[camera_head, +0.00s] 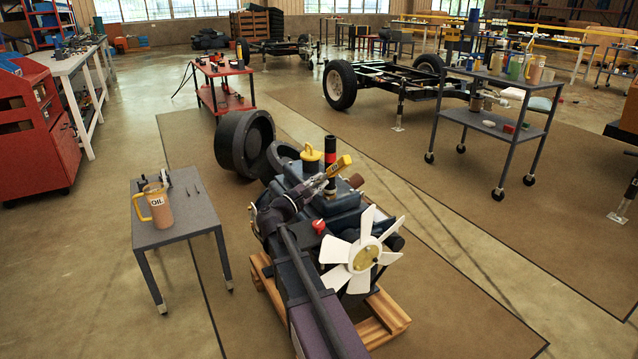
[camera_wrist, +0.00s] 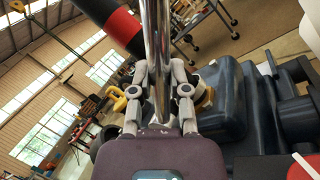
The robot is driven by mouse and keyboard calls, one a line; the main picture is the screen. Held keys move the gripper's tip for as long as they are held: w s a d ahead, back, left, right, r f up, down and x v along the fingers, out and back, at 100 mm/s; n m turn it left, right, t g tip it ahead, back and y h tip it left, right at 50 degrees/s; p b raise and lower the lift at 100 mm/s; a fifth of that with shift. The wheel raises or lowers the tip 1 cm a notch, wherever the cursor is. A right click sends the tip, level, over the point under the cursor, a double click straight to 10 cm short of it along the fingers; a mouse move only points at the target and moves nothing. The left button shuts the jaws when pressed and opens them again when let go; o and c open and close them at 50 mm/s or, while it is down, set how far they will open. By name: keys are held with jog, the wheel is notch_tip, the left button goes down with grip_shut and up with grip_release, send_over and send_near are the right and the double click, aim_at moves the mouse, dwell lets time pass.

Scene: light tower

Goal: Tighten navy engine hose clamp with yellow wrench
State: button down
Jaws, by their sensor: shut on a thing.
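The navy engine (camera_head: 345,210) sits on a wooden pallet (camera_head: 388,312), with a white fan (camera_head: 361,252) on its front. My gripper (camera_head: 310,188) is over the engine top, shut on the wrench. The wrench's yellow handle (camera_head: 340,166) points up and right in the head view; its silver shaft (camera_wrist: 157,60) runs between my fingers (camera_wrist: 160,105) in the wrist view. An upright black hose with a red band (camera_head: 330,157) stands by the handle, and it shows at the upper left of the wrist view (camera_wrist: 122,25). I cannot make out the clamp or the wrench's working end.
A yellow cap (camera_head: 310,158) stands on the engine behind my gripper. A small grey table (camera_head: 180,223) with an orange oil jug (camera_head: 158,206) is at left. A shelved cart (camera_head: 495,122) with jugs stands at right. The brown mat (camera_head: 470,190) between is mostly clear.

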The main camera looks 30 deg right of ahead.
jog(key=shift+w+r+n+t, duration=0.15)
jog(key=shift+r+n+t, duration=0.05)
jog(key=shift+n+t, duration=0.25)
jog(key=shift+a, duration=2.85)
notch_tip(320, 180, up, 41)
jog(key=p, duration=4.1)
jog(key=shift+r, duration=0.2)
